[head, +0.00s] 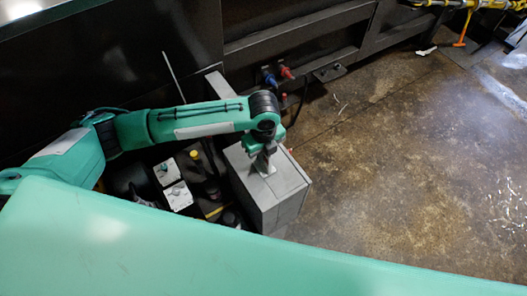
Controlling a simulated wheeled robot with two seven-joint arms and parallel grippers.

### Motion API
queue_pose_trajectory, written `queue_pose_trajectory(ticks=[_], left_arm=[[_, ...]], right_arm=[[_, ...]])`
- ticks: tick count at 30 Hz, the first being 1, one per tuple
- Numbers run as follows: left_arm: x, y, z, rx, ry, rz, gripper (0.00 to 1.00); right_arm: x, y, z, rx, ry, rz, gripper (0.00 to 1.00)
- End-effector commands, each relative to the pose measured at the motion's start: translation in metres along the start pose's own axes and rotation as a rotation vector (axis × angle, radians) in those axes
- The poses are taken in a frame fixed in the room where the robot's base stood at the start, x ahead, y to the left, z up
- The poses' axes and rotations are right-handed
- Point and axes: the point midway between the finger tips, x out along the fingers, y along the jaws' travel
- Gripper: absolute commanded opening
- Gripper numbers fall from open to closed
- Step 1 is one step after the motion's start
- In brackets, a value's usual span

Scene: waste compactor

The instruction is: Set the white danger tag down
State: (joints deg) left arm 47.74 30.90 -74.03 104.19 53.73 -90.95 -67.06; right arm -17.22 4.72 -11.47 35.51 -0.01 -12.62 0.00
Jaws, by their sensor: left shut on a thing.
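My left gripper (266,164) points down over the top of a grey box (286,185). It is shut on a small pale piece, which looks like the white danger tag (268,171). The tag is very small here and its print cannot be read. It is at or just above the box's lid; I cannot tell whether it touches. My right gripper is not in view.
Left of the box are dark machinery parts with two white units (167,172) and a yellow-topped piece (197,156). Red and blue connectors (286,72) sit behind on the dark frame. The stained floor (410,170) to the right is largely clear.

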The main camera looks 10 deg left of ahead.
Motion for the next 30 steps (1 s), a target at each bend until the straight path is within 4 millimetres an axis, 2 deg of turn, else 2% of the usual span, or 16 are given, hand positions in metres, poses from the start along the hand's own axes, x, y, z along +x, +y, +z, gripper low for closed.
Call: queue_pose_trajectory(ticks=[6,7,10,18,22,26,30], left_arm=[[0.003,0.0,0.0,0.0,0.0,0.001,0.0],[0.003,0.0,0.0,0.0,0.0,0.001,0.12],[0.003,0.0,0.0,0.0,0.0,0.001,0.32],[0.002,0.0,0.0,0.0,0.0,0.0,0.32],[-0.005,-0.001,0.0,0.0,-0.001,-0.001,0.32],[-0.025,-0.001,0.001,0.0,-0.002,-0.003,0.32],[-0.056,-0.001,0.0,0.001,-0.001,-0.004,0.32]], right_arm=[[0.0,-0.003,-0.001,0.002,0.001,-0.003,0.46],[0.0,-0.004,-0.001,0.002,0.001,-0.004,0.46],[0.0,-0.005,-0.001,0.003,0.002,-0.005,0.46],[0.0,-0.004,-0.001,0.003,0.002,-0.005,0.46],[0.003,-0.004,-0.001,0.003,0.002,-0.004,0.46],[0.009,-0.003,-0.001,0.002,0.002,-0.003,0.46],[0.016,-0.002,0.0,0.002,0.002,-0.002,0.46]])
